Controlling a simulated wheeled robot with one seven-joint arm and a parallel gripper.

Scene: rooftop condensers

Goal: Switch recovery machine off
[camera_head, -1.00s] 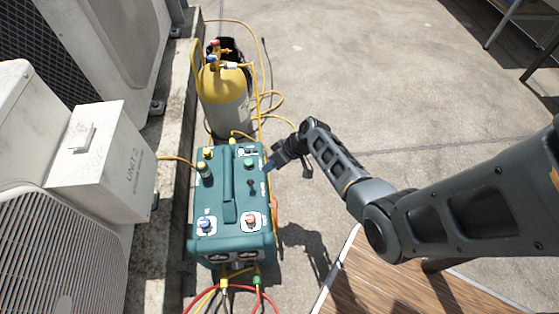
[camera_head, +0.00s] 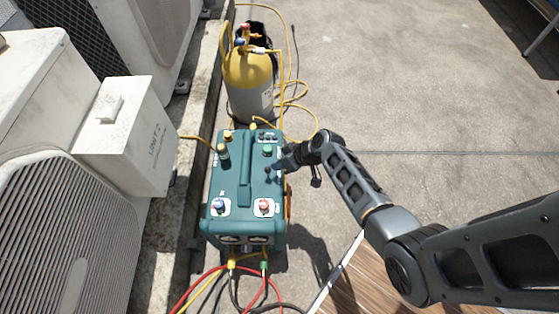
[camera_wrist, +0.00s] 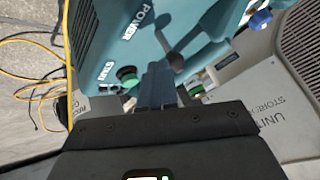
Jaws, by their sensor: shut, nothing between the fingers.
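The teal recovery machine (camera_head: 228,185) stands on the ground left of my arm, with a handle along its top. Its black power toggle (camera_head: 268,172) is on the right part of the top; in the wrist view the toggle (camera_wrist: 174,58) is beside the word POWER. A green START button (camera_head: 267,150) lies behind it. My gripper (camera_head: 279,167) is shut and empty at the machine's right top edge, close beside the toggle. In the wrist view the closed fingertips (camera_wrist: 158,68) are just below the toggle and right of the green button (camera_wrist: 128,76). I cannot tell whether they touch the toggle.
A yellow and grey cylinder (camera_head: 248,85) with yellow hoses stands behind the machine. Blue (camera_head: 219,206) and red (camera_head: 264,206) knobs are on the machine's front top. White condenser units (camera_head: 60,200) line the left. Hoses lie in front. Open concrete is at the right.

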